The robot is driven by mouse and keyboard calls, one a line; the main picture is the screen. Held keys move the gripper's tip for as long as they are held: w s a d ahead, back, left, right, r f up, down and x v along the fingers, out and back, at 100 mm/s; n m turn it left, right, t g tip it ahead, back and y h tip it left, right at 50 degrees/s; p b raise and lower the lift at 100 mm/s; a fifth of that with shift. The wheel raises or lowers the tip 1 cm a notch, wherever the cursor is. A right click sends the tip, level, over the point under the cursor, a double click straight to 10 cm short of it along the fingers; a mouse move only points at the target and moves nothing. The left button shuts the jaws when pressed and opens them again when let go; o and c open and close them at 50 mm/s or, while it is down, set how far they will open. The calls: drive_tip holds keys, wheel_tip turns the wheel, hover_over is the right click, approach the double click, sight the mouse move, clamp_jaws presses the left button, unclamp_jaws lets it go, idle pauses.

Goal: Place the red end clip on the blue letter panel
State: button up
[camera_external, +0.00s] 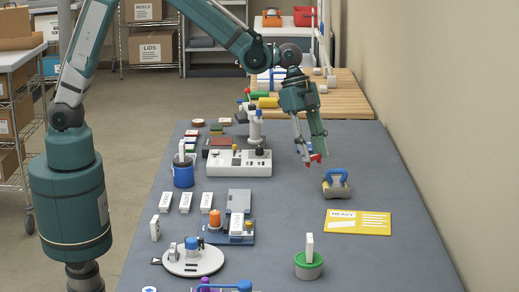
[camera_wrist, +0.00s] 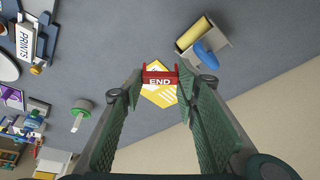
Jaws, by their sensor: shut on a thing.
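The red end clip (camera_wrist: 160,80), marked END in white, is between the fingertips of my gripper (camera_wrist: 160,86) in the wrist view. My gripper (camera_external: 310,156) is shut on it. In the external view the small red clip (camera_external: 315,158) is held above the grey table, left of and above the blue-handled roller.
A yellow HEAVY card (camera_external: 358,222) lies below the blue-handled roller (camera_external: 336,183). A green-lidded tub (camera_external: 308,266) stands near the front. A white control box (camera_external: 239,163) and a blue cup (camera_external: 183,174) stand left. The table between box and roller is clear.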

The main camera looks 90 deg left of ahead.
drive_tip(key=w+a+n+p, duration=0.2)
drive_tip(key=w+a+n, duration=0.15)
drive_tip(key=a, duration=1.75)
drive_tip(key=n+t+y+p, duration=0.1)
drive_tip(key=n+y+p, duration=0.1)
hover_over(309, 143)
drive_tip(key=d, duration=0.3)
drive_tip(key=shift+s+a+f, duration=0.1)
drive_tip(key=shift+s+f, duration=0.3)
drive_tip(key=shift+f, duration=0.05)
drive_tip(key=shift+f, duration=3.15)
drive_tip(key=shift+f+b, duration=0.3)
drive_tip(key=shift+f, duration=1.55)
drive_tip(key=shift+f, duration=0.2)
drive_tip(key=o, duration=0.7)
